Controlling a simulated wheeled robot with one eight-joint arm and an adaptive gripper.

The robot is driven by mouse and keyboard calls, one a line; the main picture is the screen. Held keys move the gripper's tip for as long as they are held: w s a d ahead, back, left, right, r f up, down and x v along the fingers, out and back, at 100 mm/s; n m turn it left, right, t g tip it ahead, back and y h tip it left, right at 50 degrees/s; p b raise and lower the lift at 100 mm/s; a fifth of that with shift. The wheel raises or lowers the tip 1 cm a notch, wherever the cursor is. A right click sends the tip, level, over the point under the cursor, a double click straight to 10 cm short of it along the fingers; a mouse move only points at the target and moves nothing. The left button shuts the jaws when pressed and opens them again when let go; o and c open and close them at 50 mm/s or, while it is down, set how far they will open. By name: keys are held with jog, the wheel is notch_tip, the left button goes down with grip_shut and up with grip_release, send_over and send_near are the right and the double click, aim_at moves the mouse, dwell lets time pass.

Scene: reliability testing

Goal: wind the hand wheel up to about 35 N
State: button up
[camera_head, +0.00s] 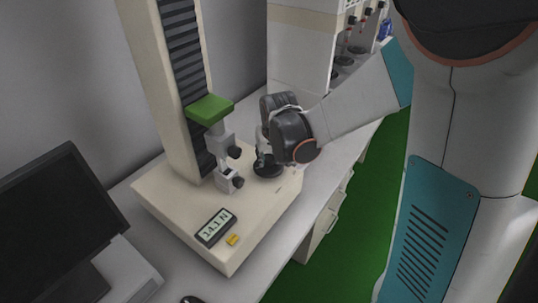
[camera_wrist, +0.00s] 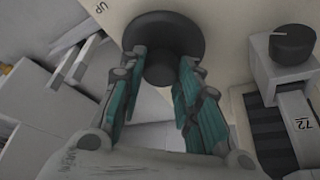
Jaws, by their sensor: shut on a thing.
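The tester's black hand wheel (camera_head: 268,170) lies on the right of its cream base, below my gripper (camera_head: 264,150).
The tester's tall column (camera_head: 174,100) carries a green-topped crosshead (camera_head: 210,108) and grey clamps (camera_head: 227,178), close left of my gripper. A yellow button (camera_head: 232,240) sits by the display. A dark monitor (camera_head: 55,225) stands at left. Green floor (camera_head: 355,235) is clear beyond the bench.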

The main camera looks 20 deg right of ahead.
dwell(0.4)
jog(key=o, duration=1.1)
jog(key=shift+c, duration=0.2)
jog(key=v, duration=1.2)
jog(key=shift+s, duration=0.15)
jog(key=s+r+t, duration=0.2)
jog(key=s, duration=1.5)
jog(key=shift+s+d+r+n+t, duration=0.25)
jog(key=shift+s+d+n+t, duration=0.05)
jog(key=shift+s+n, duration=0.1)
